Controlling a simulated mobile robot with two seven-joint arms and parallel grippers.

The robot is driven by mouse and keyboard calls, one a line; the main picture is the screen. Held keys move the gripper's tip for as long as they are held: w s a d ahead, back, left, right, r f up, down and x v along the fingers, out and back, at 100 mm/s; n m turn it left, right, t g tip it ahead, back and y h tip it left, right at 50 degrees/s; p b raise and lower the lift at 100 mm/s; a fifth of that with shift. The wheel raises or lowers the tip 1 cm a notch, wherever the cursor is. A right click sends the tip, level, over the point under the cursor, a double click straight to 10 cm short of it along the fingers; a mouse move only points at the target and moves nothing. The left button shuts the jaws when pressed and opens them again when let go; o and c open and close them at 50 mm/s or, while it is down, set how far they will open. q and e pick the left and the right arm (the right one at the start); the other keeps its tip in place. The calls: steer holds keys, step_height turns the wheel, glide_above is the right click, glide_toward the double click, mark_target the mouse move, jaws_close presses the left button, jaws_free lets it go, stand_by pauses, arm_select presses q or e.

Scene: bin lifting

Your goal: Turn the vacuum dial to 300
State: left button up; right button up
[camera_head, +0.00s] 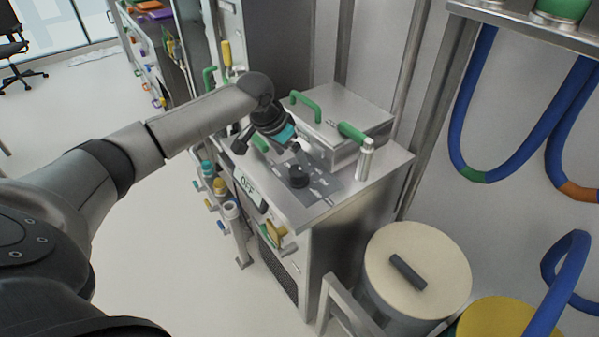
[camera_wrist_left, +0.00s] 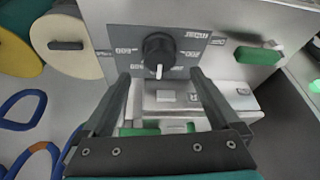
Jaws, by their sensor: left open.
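The vacuum dial (camera_head: 298,176) is a black round knob on a dark grey marked plate (camera_head: 325,189) on top of the metal cabinet. In the left wrist view the dial (camera_wrist_left: 158,48) has a white pointer mark toward the bottom of the picture, and the number labels around it are too small to read surely. My left gripper (camera_head: 298,156) is over the dial, just short of it. In the left wrist view its two fingers (camera_wrist_left: 159,76) are apart, with the dial ahead between them and nothing held. My right gripper is not in view.
A display reading OFF (camera_head: 250,187) is on the cabinet's front edge. A metal lid with green handles (camera_head: 345,112) stands behind the dial, with a silver cylinder (camera_head: 366,160) at its right. A cream-lidded drum (camera_head: 430,255) stands beside the cabinet. Blue hoses (camera_head: 462,125) hang at right.

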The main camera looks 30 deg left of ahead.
mark_target(298, 170)
arm_select(q)
steer(key=b+x, duration=0.1)
steer(key=x, duration=0.6)
steer(key=shift+w+f+b, duration=0.1)
steer(key=shift+b, duration=0.2)
steer(key=c, duration=1.4)
steer(key=shift+p, duration=0.55)
steer(key=n+y+p, duration=0.1)
steer(key=n+p, duration=0.1)
steer(key=p, duration=0.1)
steer(key=n+p, duration=0.2)
steer(key=p, duration=0.2)
steer(key=shift+d+n+y, duration=0.1)
steer(key=shift+n+y, duration=0.3)
steer(key=shift+n+y+p, duration=0.6)
steer(key=shift+n+p, duration=0.7)
steer(key=shift+n, duration=0.1)
steer(key=shift+g, duration=0.3)
